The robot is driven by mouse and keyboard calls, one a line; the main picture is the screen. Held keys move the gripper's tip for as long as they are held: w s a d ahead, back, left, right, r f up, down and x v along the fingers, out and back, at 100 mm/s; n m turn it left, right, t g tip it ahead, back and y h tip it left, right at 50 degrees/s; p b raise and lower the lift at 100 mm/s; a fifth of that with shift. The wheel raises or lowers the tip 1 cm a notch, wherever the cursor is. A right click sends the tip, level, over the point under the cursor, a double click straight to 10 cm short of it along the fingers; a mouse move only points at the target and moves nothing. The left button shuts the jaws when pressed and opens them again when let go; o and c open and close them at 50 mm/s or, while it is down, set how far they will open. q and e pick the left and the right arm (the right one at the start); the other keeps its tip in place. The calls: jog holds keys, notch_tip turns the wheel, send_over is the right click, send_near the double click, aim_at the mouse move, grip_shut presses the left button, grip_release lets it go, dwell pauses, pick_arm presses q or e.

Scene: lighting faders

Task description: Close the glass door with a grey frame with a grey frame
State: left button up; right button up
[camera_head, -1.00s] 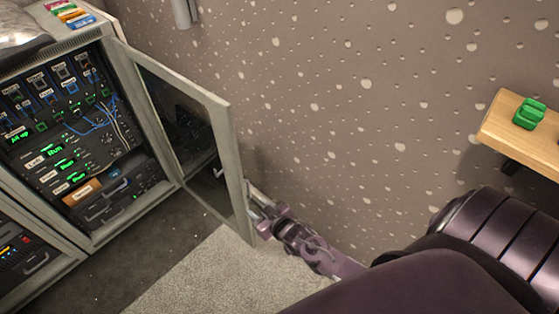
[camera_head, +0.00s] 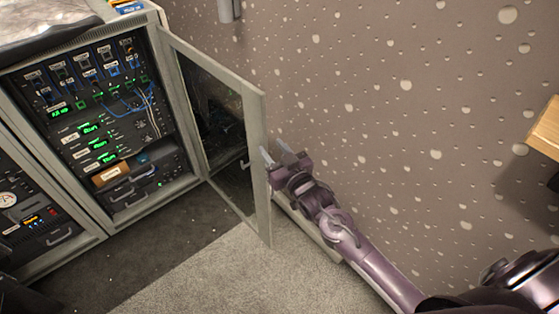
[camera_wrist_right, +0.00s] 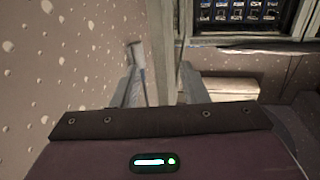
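The glass door with a grey frame (camera_head: 257,130) stands open, hinged at the right side of an equipment rack (camera_head: 188,110). Its dark glass pane (camera_head: 215,120) shows the small handle (camera_head: 244,165) near the free edge. My right gripper (camera_head: 275,153) is just right of the door's free edge, on the wall side, with its fingers pointing up and left. The fingers are apart with no object seen gripped; I cannot tell whether they touch the frame. In the right wrist view the gripper (camera_wrist_right: 160,88) has a grey upright strip (camera_wrist_right: 160,45), probably the door's edge, between its fingers. My left gripper is out of view.
The rack holds lit panels, blue cables and a brown-fronted box (camera_head: 109,174). A second rack bay (camera_head: 35,215) stands at left. A speckled wall (camera_head: 400,130) is close behind my right arm. A wooden shelf (camera_head: 545,130) juts in at right. Floor before the rack is clear.

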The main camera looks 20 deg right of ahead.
aim_at(266, 141)
jog(key=w, duration=0.1)
jog(key=w+b, duration=0.1)
jog(key=shift+w+a, duration=0.3)
jog(key=shift+w, duration=0.1)
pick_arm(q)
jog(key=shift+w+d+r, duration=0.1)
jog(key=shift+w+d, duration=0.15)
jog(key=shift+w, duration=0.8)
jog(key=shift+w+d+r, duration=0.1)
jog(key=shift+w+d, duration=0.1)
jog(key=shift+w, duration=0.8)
pick_arm(e)
jog(key=shift+w+a, duration=0.2)
jog(key=shift+w, duration=0.95)
